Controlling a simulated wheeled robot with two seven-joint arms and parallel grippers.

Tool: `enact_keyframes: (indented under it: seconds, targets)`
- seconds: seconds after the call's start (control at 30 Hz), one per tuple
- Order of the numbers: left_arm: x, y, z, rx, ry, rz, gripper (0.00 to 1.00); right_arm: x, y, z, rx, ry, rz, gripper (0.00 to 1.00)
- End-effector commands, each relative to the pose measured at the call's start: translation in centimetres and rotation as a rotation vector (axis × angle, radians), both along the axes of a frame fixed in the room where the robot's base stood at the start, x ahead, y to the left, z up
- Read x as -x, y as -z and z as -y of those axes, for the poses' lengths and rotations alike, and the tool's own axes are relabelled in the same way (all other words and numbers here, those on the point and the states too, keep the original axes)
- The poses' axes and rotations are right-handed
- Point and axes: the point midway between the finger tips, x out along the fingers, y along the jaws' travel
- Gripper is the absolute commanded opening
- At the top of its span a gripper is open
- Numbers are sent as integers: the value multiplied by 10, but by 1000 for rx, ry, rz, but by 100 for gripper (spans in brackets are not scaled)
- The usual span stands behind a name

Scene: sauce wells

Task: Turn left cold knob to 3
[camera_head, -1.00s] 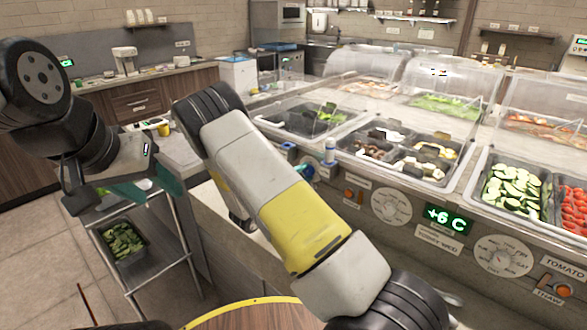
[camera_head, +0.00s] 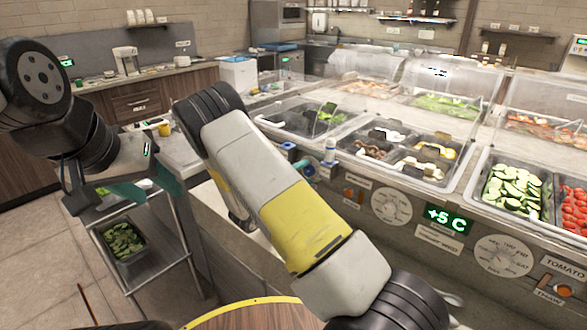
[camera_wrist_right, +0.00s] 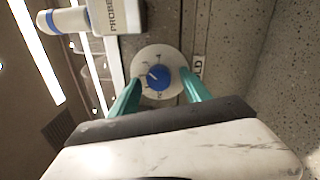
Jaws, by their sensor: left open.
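In the right wrist view, a blue knob (camera_wrist_right: 159,77) sits at the centre of a round white dial (camera_wrist_right: 158,55). A light mark on the knob points to the upper left; the dial figures are too small to read. A partly hidden label (camera_wrist_right: 198,66) ending in "LD" is beside it. My right gripper (camera_wrist_right: 160,84) is open, its teal fingers on either side of the knob with gaps visible. In the head view my right arm hides most of this gripper. My left gripper (camera_head: 148,188) is open and empty at the left, above a metal cart.
A white and blue probe (camera_wrist_right: 78,20) is close to the dial at the upper left. In the head view, the counter front has white dials (camera_head: 391,206) and a green display (camera_head: 446,219) reading +5 C. Food pans (camera_head: 513,196) fill the counter top. The cart (camera_head: 160,268) stands at the left.

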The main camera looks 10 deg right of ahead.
Motion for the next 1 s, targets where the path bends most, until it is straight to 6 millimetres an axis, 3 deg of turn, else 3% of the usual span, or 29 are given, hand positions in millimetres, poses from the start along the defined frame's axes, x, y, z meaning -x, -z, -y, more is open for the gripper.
enact_keyframes:
  seconds: [0.27, 0.7, 1.0]
  targets:
    - [0, 0, 0, 0, 0, 0, 50, 2, 0, -3, 0, 0, 1, 55]
    - [0, 0, 0, 0, 0, 0, 50, 41, 4, -55, 1, -2, 0, 55]
    - [0, 0, 0, 0, 0, 0, 50, 48, 4, -61, 1, 1, 1, 55]
